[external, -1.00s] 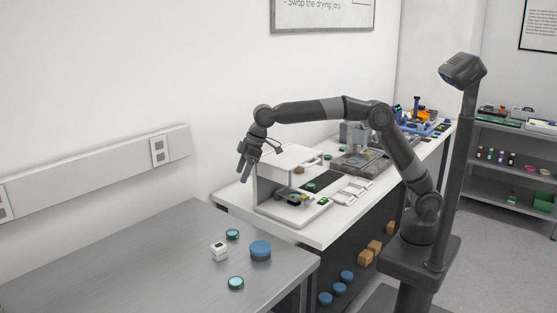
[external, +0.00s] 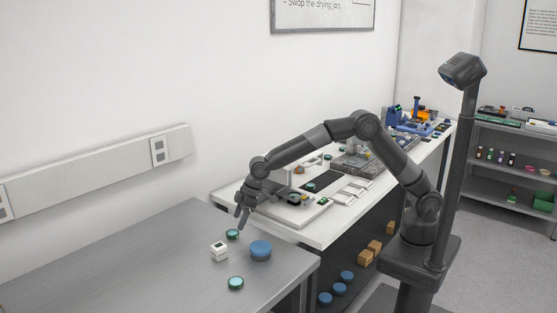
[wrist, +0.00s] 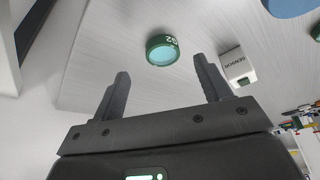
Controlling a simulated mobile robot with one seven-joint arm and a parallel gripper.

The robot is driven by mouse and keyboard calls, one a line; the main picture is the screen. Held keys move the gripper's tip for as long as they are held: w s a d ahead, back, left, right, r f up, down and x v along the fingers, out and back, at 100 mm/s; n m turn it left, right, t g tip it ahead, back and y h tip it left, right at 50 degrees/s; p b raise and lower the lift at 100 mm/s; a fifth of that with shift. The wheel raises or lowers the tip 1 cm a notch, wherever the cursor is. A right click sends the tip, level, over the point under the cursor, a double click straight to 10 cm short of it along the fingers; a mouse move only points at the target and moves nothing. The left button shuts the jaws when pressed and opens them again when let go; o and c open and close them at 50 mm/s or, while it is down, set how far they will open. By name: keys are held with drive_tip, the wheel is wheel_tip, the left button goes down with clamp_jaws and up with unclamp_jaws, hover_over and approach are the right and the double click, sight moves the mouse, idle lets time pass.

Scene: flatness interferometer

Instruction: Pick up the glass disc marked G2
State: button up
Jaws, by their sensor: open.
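The glass disc marked G2 (wrist: 162,51) has a green rim and a pale blue face, and lies flat on the grey table. It also shows in the external view (external: 232,234), near the table's back right. My gripper (wrist: 160,80) is open and empty. In the external view my gripper (external: 240,222) points down just above and beside the disc. In the wrist view the disc lies beyond the fingertips, roughly between them, not touching either. A second green-rimmed disc (external: 236,283) lies near the table's front edge; its mark is not readable.
A white block (external: 219,251) with lettering, also in the wrist view (wrist: 237,68), stands close to the G2 disc. A round blue container (external: 260,250) stands beside it. The white bench (external: 300,237) adjoins on the right. The left part of the grey table (external: 130,265) is clear.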

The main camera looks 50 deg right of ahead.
sight(233, 233)
drive_tip(key=x, duration=0.5)
drive_tip(key=shift+a, duration=0.25)
drive_tip(key=c, duration=1.1)
